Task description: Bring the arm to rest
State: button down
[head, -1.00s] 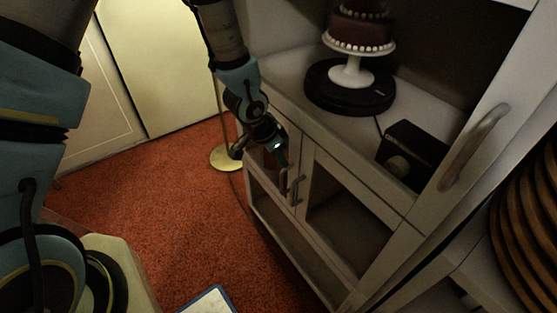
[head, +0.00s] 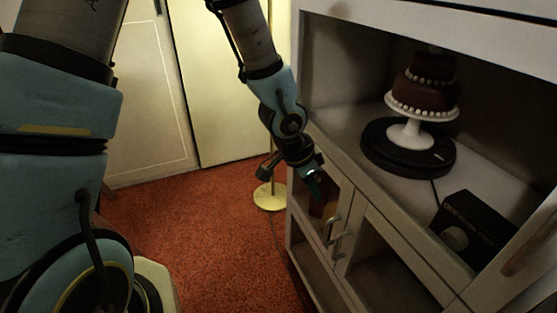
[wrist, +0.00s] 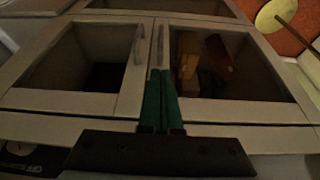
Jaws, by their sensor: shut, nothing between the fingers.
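My gripper (wrist: 160,74) shows in the wrist view with its two green fingers together and nothing between them. It points toward the glass-fronted doors of the white cabinet (wrist: 125,112), near the two door handles (wrist: 138,45). In the head view my arm hangs down in front of the cabinet (head: 390,213), with the wrist beside the left door. The fingertips are hard to make out there.
A dark tiered cake (head: 424,90) on a white stand (head: 408,133) rests on a black turntable (head: 378,160) in the open cabinet. A black box (head: 478,232) lies to its right. A round yellowish lamp base (head: 270,197) stands on the open red carpet (head: 190,240).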

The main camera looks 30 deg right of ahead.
jog(key=w+a+r+n+t+y, duration=0.1)
jog(key=w+a+r+n, duration=0.25)
jog(key=w+a, duration=0.45)
jog(key=w+a+r+n+t+y, duration=0.25)
jog(key=w+a+n, duration=0.25)
jog(key=a, duration=0.5)
jog(key=a+r+n, duration=0.3)
jog(key=a+n, duration=0.2)
jog(key=a, duration=0.4)
jog(key=s+a+r+n+g+p, duration=0.1)
jog(key=a+r+n, duration=0.3)
jog(key=a, duration=0.5)
jog(key=shift+s+a+n, duration=0.3)
jog(key=shift+a+n, duration=0.05)
jog(key=shift+g+y, duration=0.25)
